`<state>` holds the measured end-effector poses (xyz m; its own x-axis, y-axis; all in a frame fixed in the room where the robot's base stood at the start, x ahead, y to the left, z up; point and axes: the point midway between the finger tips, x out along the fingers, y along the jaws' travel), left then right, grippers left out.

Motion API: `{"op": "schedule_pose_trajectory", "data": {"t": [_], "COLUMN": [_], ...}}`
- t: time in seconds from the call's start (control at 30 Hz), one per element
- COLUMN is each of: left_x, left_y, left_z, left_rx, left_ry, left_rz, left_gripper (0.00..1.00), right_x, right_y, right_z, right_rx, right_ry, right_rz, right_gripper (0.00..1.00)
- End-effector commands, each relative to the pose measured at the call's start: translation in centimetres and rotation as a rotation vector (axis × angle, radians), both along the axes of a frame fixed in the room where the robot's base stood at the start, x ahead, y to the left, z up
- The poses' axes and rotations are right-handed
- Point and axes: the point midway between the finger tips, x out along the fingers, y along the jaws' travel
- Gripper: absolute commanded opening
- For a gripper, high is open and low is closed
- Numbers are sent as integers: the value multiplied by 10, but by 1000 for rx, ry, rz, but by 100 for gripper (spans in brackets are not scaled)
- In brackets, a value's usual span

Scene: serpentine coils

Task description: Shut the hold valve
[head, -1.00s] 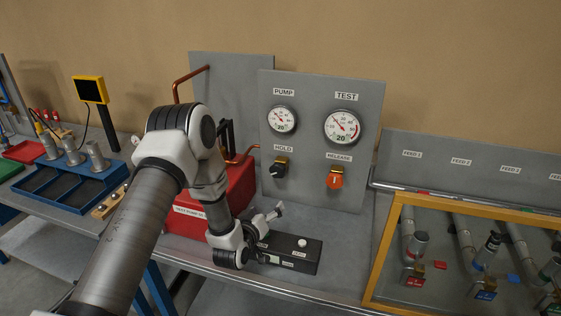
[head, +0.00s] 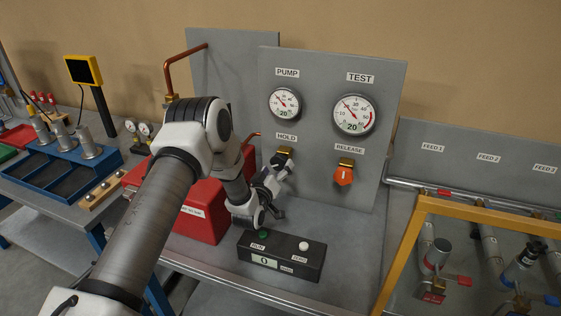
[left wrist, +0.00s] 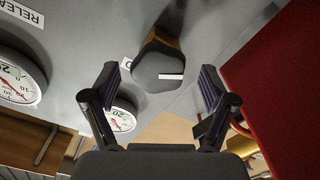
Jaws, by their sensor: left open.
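The hold valve has a dark knob (left wrist: 158,72) with a white mark line on a brass body. It is under the HOLD label on the grey panel (head: 385,95). In the head view the knob is mostly hidden behind my left gripper (head: 280,172), with brass (head: 284,152) showing above. In the left wrist view my left gripper (left wrist: 158,84) is open and empty. Its fingers stand on either side of the knob's line of sight, and I see no contact. My right gripper is in neither view now.
The orange release knob (head: 343,176) is to the right of the hold valve. The PUMP gauge (head: 284,104) and TEST gauge (head: 354,115) are above. A black button box (head: 281,257) lies below, and a red case (head: 186,210) stands left, close to my arm.

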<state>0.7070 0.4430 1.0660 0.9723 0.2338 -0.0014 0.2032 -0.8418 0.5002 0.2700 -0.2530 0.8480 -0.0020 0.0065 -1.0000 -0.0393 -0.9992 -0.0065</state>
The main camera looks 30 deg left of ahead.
Motion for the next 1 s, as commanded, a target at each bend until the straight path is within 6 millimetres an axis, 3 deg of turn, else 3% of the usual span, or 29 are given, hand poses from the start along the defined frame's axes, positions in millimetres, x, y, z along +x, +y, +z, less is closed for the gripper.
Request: {"op": "schedule_pose_trajectory", "data": {"t": [0.2, 0.43, 0.47, 0.6, 0.63, 1.0], "left_x": [27, 28, 28, 28, 28, 28], "left_y": [6, 7, 7, 7, 7, 7], "left_z": [1, 0, 0, 0, 0, -1], "left_rx": [0, 0, 0, 0, 0, 24], "left_ry": [0, 1, 1, 1, 1, 6], "left_rz": [1, 0, 0, 0, 0, 1], "left_gripper": [84, 84, 77, 28, 24, 24], "right_x": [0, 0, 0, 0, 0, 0], "right_y": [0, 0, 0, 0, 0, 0], "right_z": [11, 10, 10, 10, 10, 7], "right_rx": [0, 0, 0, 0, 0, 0], "right_ry": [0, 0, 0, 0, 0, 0], "right_rz": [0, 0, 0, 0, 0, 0], "right_gripper": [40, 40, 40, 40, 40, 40]}}
